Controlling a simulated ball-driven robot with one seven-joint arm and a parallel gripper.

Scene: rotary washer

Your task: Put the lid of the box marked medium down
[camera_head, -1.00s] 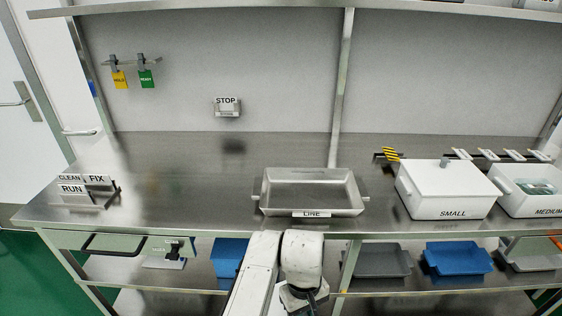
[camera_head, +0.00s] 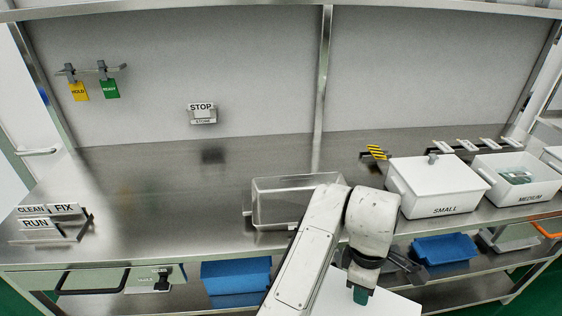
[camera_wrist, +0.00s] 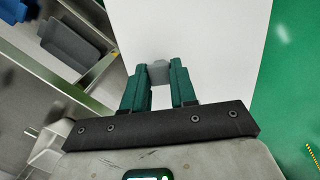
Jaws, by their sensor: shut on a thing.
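My gripper (camera_wrist: 159,78) is shut on the grey knob (camera_wrist: 160,72) of a white lid (camera_wrist: 215,40). In the head view my gripper (camera_head: 360,294) hangs in front of the bench's front edge, and the lid (camera_head: 395,305) shows partly below it, cut off by the picture's lower edge. The white box marked MEDIUM (camera_head: 528,200) stands at the right of the bench top, open, with pale green things (camera_head: 515,176) inside. The held lid is apart from the box, lower and to its left.
The lidded box marked SMALL (camera_head: 440,200) stands left of the medium box. A metal tray (camera_head: 285,185) is partly hidden behind my arm. Sign blocks (camera_head: 35,224) stand at the left. Blue bins (camera_head: 443,248) sit on the shelf below. Green floor is free at the right of the wrist view.

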